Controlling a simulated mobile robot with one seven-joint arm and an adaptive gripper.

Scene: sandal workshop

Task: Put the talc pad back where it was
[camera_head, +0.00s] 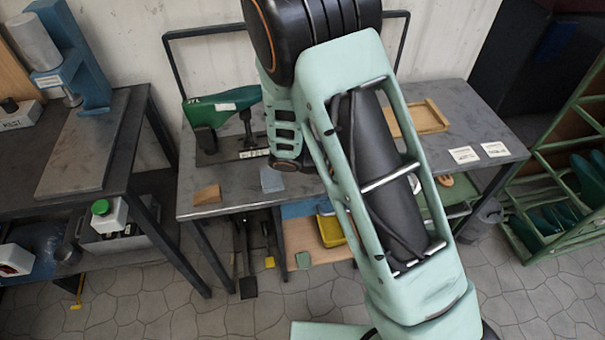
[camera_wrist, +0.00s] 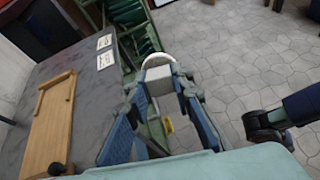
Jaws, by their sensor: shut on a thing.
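In the wrist view my gripper (camera_wrist: 160,98) reaches out over the area beyond the table's end, its two blue-padded fingers shut on a pale grey block (camera_wrist: 158,79). A white rounded rim shows just behind the block; I cannot tell whether it belongs to it. The held block looks like the talc pad, but its full shape is hidden by the fingers. In the head view my own arm hides the gripper and what it holds. A wooden tray (camera_head: 425,117) lies on the middle table (camera_head: 235,171); it also shows in the wrist view (camera_wrist: 52,120).
Two white cards (camera_head: 463,155) (camera_head: 495,149) lie near the table's right end. A green machine (camera_head: 222,106), a wooden wedge (camera_head: 207,195) and a small bluish block (camera_head: 272,180) occupy its left part. A green rack (camera_head: 560,165) stands right. A grey bin (camera_head: 489,211) stands between.

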